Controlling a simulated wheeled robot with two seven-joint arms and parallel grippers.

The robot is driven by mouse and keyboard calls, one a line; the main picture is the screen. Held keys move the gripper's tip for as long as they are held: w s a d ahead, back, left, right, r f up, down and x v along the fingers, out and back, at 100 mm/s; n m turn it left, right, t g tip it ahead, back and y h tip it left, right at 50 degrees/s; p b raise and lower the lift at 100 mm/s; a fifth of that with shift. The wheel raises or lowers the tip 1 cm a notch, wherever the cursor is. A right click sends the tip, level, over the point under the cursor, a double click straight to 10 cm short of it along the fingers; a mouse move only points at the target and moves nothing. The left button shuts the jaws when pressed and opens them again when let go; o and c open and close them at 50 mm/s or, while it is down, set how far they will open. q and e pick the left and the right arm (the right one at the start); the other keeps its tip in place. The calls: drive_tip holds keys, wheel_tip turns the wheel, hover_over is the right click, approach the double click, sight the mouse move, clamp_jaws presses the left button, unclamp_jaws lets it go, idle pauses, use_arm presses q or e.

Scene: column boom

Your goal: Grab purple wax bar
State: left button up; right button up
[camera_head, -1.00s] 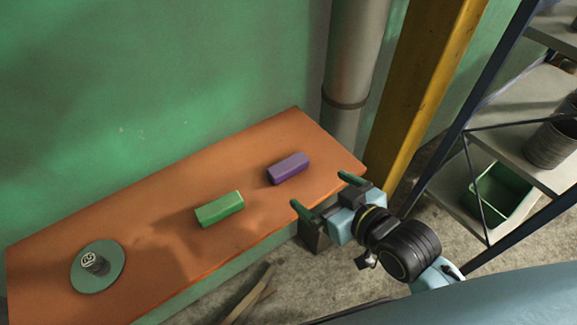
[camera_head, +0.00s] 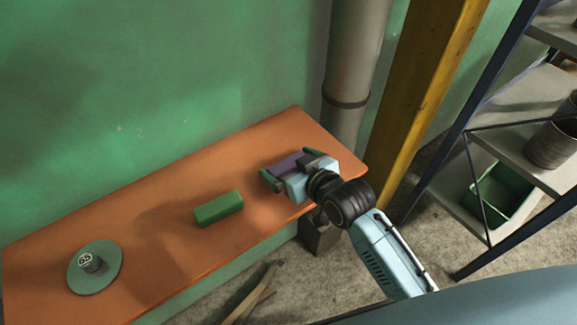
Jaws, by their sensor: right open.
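The purple wax bar (camera_head: 287,163) lies on the orange bench top (camera_head: 160,235), toward its right end. My right gripper (camera_head: 287,167) is at the bar, with its green-tipped fingers open on either side of it. The gripper body covers the near right part of the bar, and I cannot tell whether the fingers touch it. A green bar (camera_head: 218,208) lies to the left on the bench. My left gripper is not in view.
A round green plate (camera_head: 108,281) with a small metal piece (camera_head: 90,262) sits at the bench's left end. A grey pipe (camera_head: 352,70) and a yellow column (camera_head: 425,80) stand behind the right end. A shelf rack (camera_head: 500,130) holds a green bin (camera_head: 500,193) at right.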

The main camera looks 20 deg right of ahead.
drive_tip(key=shift+c, duration=0.3)
drive_tip(key=c, duration=0.7)
drive_tip(key=shift+c, duration=0.3)
drive_tip(key=shift+r, duration=0.1)
